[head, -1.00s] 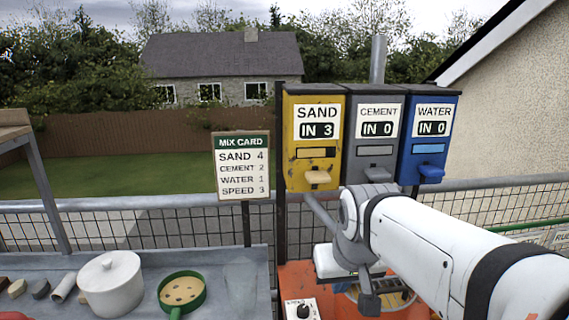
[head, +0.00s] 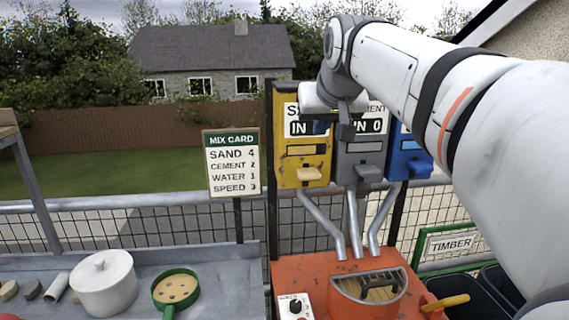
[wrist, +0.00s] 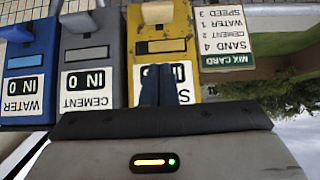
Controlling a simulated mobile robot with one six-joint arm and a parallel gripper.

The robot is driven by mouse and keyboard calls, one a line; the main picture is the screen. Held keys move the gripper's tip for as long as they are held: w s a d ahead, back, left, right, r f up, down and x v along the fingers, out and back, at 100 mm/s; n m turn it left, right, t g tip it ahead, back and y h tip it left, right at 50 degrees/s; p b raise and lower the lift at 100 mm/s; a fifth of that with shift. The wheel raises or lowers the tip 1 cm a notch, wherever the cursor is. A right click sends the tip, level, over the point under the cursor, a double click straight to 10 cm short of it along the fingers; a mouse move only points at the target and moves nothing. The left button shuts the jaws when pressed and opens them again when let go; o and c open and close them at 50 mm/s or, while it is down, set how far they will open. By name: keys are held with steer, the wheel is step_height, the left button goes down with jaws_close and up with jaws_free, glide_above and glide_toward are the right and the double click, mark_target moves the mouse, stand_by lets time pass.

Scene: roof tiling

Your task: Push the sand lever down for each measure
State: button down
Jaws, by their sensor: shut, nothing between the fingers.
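The yellow sand dispenser (head: 287,150) hangs in a row with the grey cement and blue water ones. Its tan sand lever (head: 309,174) sticks out at the bottom front. My gripper (head: 345,134) is shut and empty, raised in front of the counter windows, above the lever and apart from it. It hides the sand count digit in the head view. In the wrist view, which is upside down, my shut fingers (wrist: 157,86) overlap the sand label, and the lever (wrist: 157,13) shows clear of them. The mix card (head: 232,162) reads sand 4, cement 2, water 1, speed 3.
The cement dispenser (head: 360,160) reads 0. The water dispenser (wrist: 25,70) also reads 0. Chutes lead down to an orange mixer (head: 330,270) with a grated opening. A white pot (head: 105,285) and green sieve (head: 176,289) stand on the left bench.

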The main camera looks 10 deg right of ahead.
glide_above(310, 180)
step_height(310, 180, down, 10)
steer(key=shift+r+p, duration=0.25)
steer(key=shift+p, duration=0.15)
steer(key=shift+f, duration=0.8)
step_height(310, 180, down, 4)
steer(key=b, duration=0.3)
